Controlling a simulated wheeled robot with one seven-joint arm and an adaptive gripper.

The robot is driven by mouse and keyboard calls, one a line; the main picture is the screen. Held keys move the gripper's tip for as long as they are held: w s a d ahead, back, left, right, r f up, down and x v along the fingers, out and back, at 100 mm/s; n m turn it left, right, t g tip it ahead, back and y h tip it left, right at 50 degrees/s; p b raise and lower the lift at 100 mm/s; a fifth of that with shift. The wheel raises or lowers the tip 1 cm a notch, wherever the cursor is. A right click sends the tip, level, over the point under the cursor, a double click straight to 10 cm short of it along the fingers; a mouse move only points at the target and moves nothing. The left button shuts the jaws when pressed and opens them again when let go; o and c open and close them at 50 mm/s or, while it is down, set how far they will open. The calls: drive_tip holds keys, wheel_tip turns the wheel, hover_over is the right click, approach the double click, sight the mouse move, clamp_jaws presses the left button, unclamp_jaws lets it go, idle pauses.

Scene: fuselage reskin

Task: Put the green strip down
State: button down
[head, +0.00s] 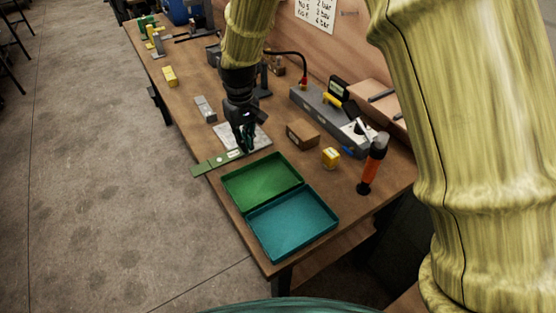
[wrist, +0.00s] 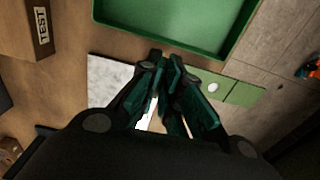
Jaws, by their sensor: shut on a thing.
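The green strip (head: 211,164) lies across the near edge of the marble-like plate, with its left end sticking out past the bench's left edge. It also shows in the wrist view (wrist: 228,88), running from the jaws to the right, with a pale round spot on it. My gripper (head: 246,147) points down over the strip's right end. In the wrist view my gripper (wrist: 163,95) has its fingers close together, shut on the strip. The held part is hidden between the fingers. I cannot tell whether the strip rests on the plate or hangs just above it.
The white-grey plate (head: 262,136) lies under my gripper. A cardboard box (head: 302,134), a small yellow box (head: 330,158) and an orange-black tool (head: 374,163) stand to the right.

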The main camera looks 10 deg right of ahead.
drive_tip(key=s+d+p, duration=0.1)
drive_tip(key=s+d, duration=0.1)
drive_tip(key=d, duration=0.1)
drive_tip(key=s+d+p, duration=0.1)
drive_tip(key=s+d, duration=0.1)
drive_tip(key=d, duration=0.2)
drive_tip(key=s+d+f+p, duration=0.1)
drive_tip(key=s+d, duration=0.1)
drive_tip(key=d, duration=0.2)
drive_tip(key=shift+w+d+f, duration=0.1)
drive_tip(key=shift+w+f, duration=0.05)
drive_tip(key=shift+f, duration=0.15)
drive_tip(key=shift+s+f+p, duration=0.2)
drive_tip(key=shift+f+p, duration=0.3)
drive_tip(key=shift+p, duration=0.05)
drive_tip(key=shift+w+f+p, duration=0.2)
drive_tip(key=shift+f+p, duration=0.2)
drive_tip(key=shift+f, duration=0.7)
drive_tip(key=shift+s, duration=0.1)
drive_tip(key=c, duration=1.6)
unclamp_jaws()
drive_tip(key=shift+f, duration=0.1)
